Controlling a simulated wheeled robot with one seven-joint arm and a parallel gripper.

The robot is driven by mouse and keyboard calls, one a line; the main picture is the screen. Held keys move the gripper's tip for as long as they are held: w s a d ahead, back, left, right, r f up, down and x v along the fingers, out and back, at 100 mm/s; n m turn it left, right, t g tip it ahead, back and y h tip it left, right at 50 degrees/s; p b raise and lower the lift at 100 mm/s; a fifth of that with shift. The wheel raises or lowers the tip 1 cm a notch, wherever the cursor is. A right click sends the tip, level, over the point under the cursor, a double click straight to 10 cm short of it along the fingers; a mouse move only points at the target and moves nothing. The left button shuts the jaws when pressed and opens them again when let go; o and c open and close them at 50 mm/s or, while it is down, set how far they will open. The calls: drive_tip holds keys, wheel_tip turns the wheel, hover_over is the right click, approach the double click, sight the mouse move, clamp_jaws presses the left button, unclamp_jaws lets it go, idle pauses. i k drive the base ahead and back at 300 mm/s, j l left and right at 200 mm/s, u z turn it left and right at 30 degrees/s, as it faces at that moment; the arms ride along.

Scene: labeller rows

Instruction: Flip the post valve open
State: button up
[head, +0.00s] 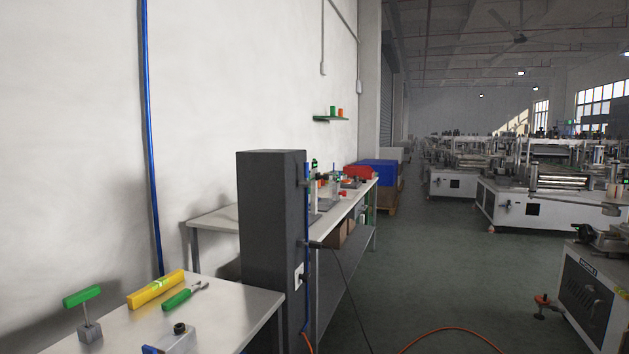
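A dark grey post (270,215) stands between two work tables at the middle left. A thin blue pipe (307,215) runs down its right side. A small dark fitting (314,244) sticks out from the pipe about halfway down, and a black cable leads away near it. A small white plate (299,275) with a dark part is on the post's right face lower down. I cannot tell which small part is the valve or how its lever is turned. My gripper is not in view.
The near table (240,300) holds a green T-handle (82,296), a yellow bar (156,288), a green-handled tool (178,299) and a metal block (178,341). An orange hose (450,331) lies on the floor. The aisle (410,260) is otherwise open, with machines (545,208) at the right.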

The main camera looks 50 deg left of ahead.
sight(305, 183)
drive_tip(key=u, duration=2.45)
